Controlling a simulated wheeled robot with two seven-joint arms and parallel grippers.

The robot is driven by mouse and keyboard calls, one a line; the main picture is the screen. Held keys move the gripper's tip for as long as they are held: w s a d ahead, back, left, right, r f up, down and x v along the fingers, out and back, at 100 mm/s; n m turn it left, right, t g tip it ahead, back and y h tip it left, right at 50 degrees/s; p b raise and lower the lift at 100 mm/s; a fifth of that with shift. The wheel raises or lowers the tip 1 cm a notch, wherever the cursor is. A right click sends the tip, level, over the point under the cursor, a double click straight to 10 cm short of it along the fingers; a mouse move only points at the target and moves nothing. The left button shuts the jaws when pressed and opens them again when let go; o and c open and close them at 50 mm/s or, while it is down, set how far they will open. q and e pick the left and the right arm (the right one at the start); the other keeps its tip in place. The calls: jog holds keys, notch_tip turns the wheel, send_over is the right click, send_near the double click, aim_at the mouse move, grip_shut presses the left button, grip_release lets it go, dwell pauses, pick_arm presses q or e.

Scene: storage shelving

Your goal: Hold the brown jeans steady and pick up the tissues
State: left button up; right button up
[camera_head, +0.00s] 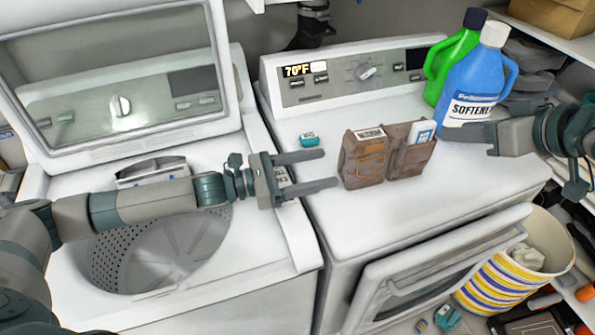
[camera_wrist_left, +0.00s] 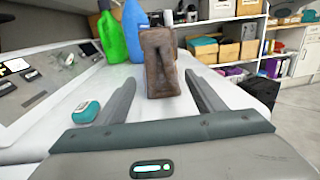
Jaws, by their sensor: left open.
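The brown jeans (camera_head: 362,163) stand folded on top of the dryer, with pockets facing the front. A blue-and-white packet, apparently the tissues (camera_head: 422,134), sticks out of the right pocket. A barcoded item (camera_head: 369,134) shows at the left pocket. My left gripper (camera_head: 331,169) is open and empty, its fingertips just left of the jeans, pointing at them. In the left wrist view the jeans (camera_wrist_left: 159,62) stand upright ahead, between the two fingers; the tissues are hidden there. My right gripper (camera_head: 462,133) is right of the tissues, apart from them, seen edge-on in front of the softener bottle.
A blue softener bottle (camera_head: 474,84) and a green bottle (camera_head: 453,62) stand at the back right of the dryer (camera_head: 440,194). A small teal item (camera_head: 308,139) lies behind my left fingers. The washer lid (camera_head: 118,84) is up. A striped basket (camera_head: 500,278) stands at lower right.

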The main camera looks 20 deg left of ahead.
aim_at(342, 164)
pick_arm(q)
jog(key=x, duration=0.9)
